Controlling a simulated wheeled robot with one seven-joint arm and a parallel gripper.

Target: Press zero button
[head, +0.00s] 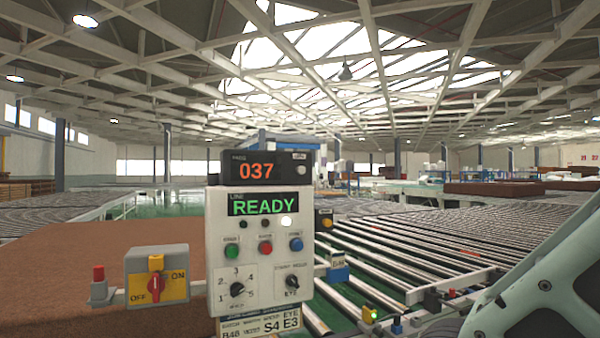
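A control box (261,255) stands in the middle of the head view. On its top sits a black counter unit (258,168) showing 037 in orange digits. A small pale mark or button (300,156) is at the counter's right end; its lettering is too small to read. Below, a screen (263,204) reads READY in green. Under it are a green button (231,252), a red button (265,248) and a blue button (296,244). None is legibly marked zero. My arm shows at the lower right, apart from the box; my gripper is not in view.
A yellow ON/OFF switch box (157,276) and a red-topped post (99,286) stand left of the panel. A small box with an orange button (327,223) is at its right. A roller conveyor (400,245) runs behind and right. A brown surface (60,285) lies left.

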